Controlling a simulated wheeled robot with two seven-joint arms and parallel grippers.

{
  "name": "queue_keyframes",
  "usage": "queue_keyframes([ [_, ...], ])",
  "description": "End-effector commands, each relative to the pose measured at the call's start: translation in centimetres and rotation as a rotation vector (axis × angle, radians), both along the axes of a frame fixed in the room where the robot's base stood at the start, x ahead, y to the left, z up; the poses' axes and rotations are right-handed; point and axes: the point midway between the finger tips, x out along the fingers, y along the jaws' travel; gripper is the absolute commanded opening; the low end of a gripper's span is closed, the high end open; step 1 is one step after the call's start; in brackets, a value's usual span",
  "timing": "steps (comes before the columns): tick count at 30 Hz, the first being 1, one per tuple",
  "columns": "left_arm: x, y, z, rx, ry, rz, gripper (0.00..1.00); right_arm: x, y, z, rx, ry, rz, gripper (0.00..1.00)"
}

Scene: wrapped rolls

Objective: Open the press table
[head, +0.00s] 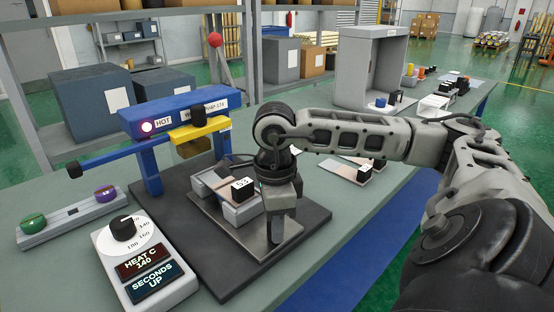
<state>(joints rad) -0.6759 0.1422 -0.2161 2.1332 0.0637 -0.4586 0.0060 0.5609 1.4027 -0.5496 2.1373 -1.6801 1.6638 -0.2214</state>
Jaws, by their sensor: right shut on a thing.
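The heat press is a blue frame (175,112) with a lit HOT lamp and a yellow part (200,130) under its beam. The press table, a metal plate (243,236), lies out in front of the frame on a dark base. A grey piece with a black block labelled 53 (242,188) sits on it. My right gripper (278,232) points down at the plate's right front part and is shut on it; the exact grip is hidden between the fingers. My left gripper is not in view.
A control box (143,262) with a dial reads HEAT C 140 and SECONDS UP. A grey bar with green and purple knobs (72,218) lies at left. A similar plate with a black block (352,170) and a grey open cabinet (371,68) stand to the right.

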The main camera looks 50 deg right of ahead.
Motion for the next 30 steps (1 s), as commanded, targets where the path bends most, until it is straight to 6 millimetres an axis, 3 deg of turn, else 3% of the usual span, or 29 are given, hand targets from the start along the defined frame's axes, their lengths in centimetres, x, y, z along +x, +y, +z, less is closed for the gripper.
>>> queue_keyframes([
  [1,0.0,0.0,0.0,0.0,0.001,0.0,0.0,0.0,-0.1,0.1,-0.002,-0.002,-0.001,0.34],
  [3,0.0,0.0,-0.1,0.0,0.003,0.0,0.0,0.0,-0.1,0.1,-0.002,-0.002,-0.001,0.5],
  [11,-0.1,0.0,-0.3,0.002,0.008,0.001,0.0,0.0,-0.1,0.1,-0.001,-0.003,-0.002,0.5],
  [16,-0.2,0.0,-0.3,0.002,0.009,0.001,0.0,0.1,-0.1,1.3,-0.001,-0.007,-0.002,0.5],
  [29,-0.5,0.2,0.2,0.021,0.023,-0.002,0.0,0.1,0.0,11.3,0.002,-0.01,0.0,0.5],
  [30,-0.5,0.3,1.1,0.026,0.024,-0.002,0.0,0.0,-0.1,12.6,-0.001,-0.009,-0.002,0.5],
])
